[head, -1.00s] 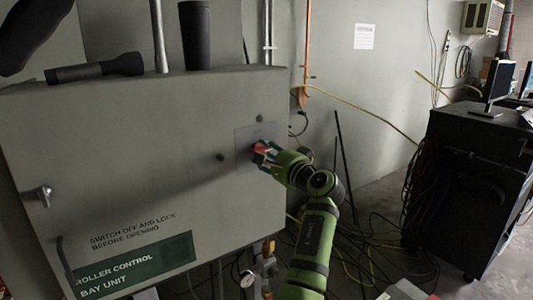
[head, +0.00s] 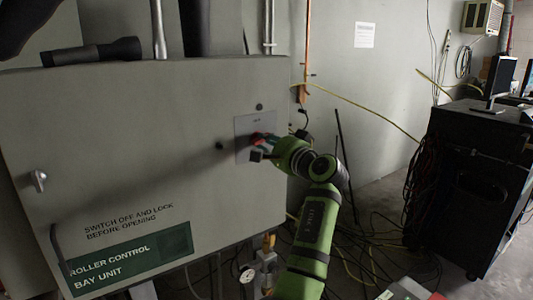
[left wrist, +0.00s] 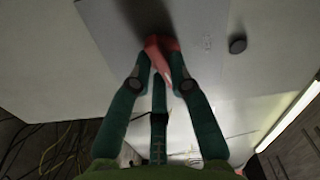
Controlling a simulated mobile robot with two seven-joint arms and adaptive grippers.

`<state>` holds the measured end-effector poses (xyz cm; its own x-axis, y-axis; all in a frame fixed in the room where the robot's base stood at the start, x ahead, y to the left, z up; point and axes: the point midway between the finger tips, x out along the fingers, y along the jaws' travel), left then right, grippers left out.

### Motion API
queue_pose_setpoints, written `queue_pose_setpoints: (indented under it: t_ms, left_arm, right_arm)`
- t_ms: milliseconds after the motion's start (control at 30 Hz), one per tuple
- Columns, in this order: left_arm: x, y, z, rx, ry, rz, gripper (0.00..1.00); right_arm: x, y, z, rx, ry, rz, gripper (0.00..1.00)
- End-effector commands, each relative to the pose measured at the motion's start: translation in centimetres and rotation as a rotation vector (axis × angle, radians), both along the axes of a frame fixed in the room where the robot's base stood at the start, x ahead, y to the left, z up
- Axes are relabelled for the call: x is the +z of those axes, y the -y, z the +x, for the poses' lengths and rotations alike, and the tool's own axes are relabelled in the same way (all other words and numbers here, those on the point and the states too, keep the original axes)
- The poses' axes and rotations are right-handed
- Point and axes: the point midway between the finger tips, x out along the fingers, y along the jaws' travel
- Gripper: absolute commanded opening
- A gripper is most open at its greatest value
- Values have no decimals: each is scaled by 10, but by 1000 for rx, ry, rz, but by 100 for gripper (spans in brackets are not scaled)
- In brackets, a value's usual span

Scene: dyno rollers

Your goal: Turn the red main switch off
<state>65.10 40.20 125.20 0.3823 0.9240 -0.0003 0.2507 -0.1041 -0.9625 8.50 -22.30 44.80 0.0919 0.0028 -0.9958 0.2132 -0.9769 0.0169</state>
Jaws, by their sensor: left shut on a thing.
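The red main switch (head: 257,137) sits on a light square plate (head: 242,128) on the front of the grey cabinet (head: 130,150), near its right edge. My left gripper (head: 262,147) is at the plate, its fingers closed around the switch handle and hiding part of it. In the left wrist view the red handle (left wrist: 161,46) is between the tips of my green fingers (left wrist: 160,66). The switch's exact angle is hard to read behind the fingers. My right gripper is not in view.
A dark torch (head: 92,51) lies on the cabinet top. A small latch handle (head: 39,181) sticks out at the cabinet's left. A black equipment cart (head: 475,190) with a monitor stands at the right. Loose cables (head: 365,250) cover the floor between them.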

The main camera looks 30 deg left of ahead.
Motion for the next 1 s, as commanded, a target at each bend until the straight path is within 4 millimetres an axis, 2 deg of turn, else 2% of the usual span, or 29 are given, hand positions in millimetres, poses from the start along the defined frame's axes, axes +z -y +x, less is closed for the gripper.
queue_pose_setpoints:
  t_ms: [33, 300, 600, 1000]
  left_arm:
    - [-6, 0, 0, 1, 41, -15, 0]
    - [-3, 0, 1, 0, 280, -113, 0]
    - [-1, 1, 1, -1, 542, -224, 0]
    - [3, 0, 1, -1, 886, -366, 0]
  right_arm:
    - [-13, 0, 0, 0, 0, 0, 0]
    - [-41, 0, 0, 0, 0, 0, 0]
    - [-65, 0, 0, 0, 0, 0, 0]
    - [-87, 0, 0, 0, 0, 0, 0]
